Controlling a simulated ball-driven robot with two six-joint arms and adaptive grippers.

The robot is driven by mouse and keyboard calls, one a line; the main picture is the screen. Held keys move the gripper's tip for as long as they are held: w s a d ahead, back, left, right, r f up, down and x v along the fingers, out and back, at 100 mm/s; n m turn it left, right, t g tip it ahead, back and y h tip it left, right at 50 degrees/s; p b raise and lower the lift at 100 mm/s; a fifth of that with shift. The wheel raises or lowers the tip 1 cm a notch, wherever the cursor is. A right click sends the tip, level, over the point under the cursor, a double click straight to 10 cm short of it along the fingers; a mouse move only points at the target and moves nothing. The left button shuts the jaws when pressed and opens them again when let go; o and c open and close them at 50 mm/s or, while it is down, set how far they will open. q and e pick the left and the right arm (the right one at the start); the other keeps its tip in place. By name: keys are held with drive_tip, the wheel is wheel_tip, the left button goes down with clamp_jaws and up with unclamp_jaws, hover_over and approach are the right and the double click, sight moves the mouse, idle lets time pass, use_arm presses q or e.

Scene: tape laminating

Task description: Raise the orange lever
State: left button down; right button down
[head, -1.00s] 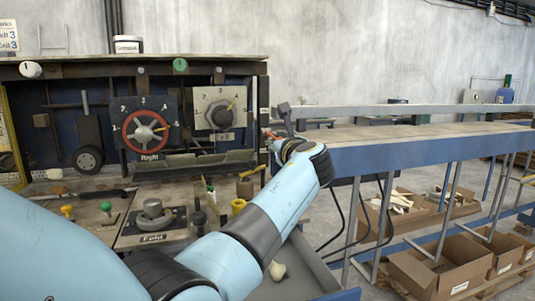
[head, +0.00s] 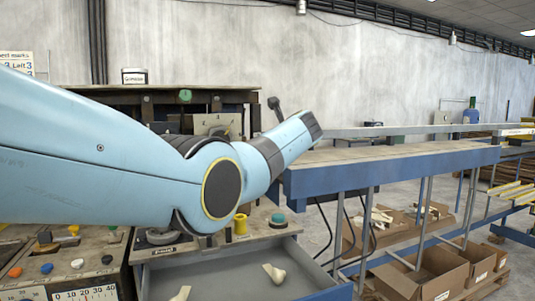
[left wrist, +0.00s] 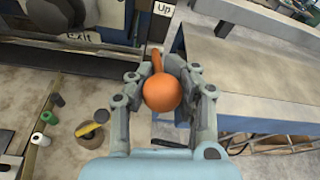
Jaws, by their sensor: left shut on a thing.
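The orange lever (left wrist: 163,92) shows in the left wrist view as a round orange knob on a short orange stem. My left gripper (left wrist: 165,85) is shut on it, with one finger on each side of the knob. A label reading "Up" (left wrist: 163,9) is just above the lever in that view. In the head view my left arm reaches across the panel from the left, and the gripper and lever are hidden behind its far end. My right gripper is in neither view.
A long blue-sided table (head: 400,165) runs to the right of the machine. A dark-knobbed stick (head: 275,103) stands near the arm's end. A yellow knob (head: 240,224) and a green button (head: 278,220) sit below the arm. Open boxes (head: 430,275) stand on the floor at right.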

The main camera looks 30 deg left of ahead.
use_arm(q)
drive_tip(key=shift+w+a+r+p, duration=0.1)
drive_tip(key=shift+w+a+r, duration=0.1)
drive_tip(key=shift+r, duration=0.4)
drive_tip(key=shift+w+a+r+p, duration=0.1)
drive_tip(key=shift+w+a+r, duration=0.1)
drive_tip(key=shift+r, duration=0.4)
drive_tip(key=shift+w+a+r+p, duration=0.1)
drive_tip(key=shift+w+a+r, duration=0.1)
drive_tip(key=shift+r, duration=0.4)
drive_tip(key=c, duration=1.5)
unclamp_jaws()
drive_tip(key=o, duration=0.5)
drive_tip(key=shift+s+f, duration=0.1)
drive_tip(key=shift+f, duration=0.15)
drive_tip(key=shift+o, duration=0.2)
drive_tip(key=shift+f, duration=0.1)
drive_tip(key=shift+d, duration=0.1)
drive_tip(key=shift+s+d, duration=0.25)
drive_tip(key=shift+d, duration=0.05)
drive_tip(key=v, duration=1.1)
drive_tip(key=shift+s, duration=0.15)
